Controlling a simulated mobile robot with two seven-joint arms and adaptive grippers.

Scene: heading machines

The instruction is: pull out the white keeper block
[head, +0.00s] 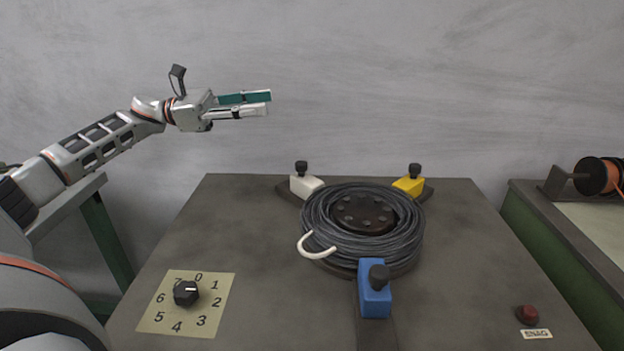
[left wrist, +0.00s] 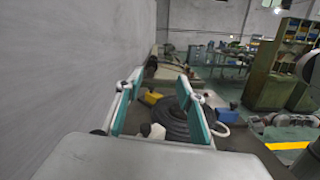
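The white keeper block (head: 306,186) has a black knob on top. It sits at the back left edge of the dark wire coil (head: 330,225) on the table. In the left wrist view the white block (left wrist: 157,131) shows low between my fingers, partly cut off by the gripper body. My left gripper (head: 262,103) is up in the air, left of and above the white block, well apart from it. Its teal-padded fingers stand open and empty in the left wrist view (left wrist: 160,88). My right gripper is not in view.
A yellow block (head: 408,186) and a blue block (head: 375,294) also border the coil. A pale hook (head: 316,248) lies at its front left. A numbered dial (head: 186,293) is front left, a red button (head: 527,315) front right. A wall stands behind the table.

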